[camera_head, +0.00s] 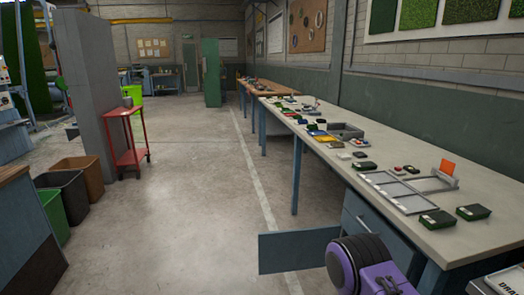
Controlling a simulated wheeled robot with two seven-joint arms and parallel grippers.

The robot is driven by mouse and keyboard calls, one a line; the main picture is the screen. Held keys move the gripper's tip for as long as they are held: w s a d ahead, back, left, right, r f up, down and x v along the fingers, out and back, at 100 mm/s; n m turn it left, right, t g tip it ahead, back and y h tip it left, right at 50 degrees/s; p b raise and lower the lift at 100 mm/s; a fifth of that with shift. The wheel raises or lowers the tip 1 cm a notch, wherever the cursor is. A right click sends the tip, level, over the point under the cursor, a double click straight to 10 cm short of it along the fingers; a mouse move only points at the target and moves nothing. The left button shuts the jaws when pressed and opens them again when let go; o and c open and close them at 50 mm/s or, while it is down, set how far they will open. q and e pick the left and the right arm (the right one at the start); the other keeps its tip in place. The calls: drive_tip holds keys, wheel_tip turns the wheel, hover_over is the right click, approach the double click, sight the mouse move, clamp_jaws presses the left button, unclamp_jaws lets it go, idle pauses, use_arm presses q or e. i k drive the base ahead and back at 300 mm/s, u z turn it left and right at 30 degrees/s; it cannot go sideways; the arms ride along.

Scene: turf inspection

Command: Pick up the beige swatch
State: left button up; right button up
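I cannot pick out a beige swatch for certain; the pieces on the long workbench (408,183) are small in this view. Dark green swatches lie on its near part, one (437,219) at the front edge, one (473,212) to its right and one (364,165) farther back. Small pale pieces (343,155) lie beyond a grey frame (397,192). Neither of my grippers is in view.
A blue-grey panel (298,252) juts into the aisle from the bench. An orange piece (448,167) stands upright on the bench. A grey tray (346,131) is farther back. Bins (80,177) and a red cart (128,150) stand left. The aisle floor (190,190) is clear.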

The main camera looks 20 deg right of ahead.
sight(339, 144)
drive_tip(key=u, duration=0.55)
drive_tip(key=i, duration=3.35)
drive_tip(key=z, duration=1.35)
drive_tip(key=i, duration=0.9)
drive_tip(key=z, duration=1.05)
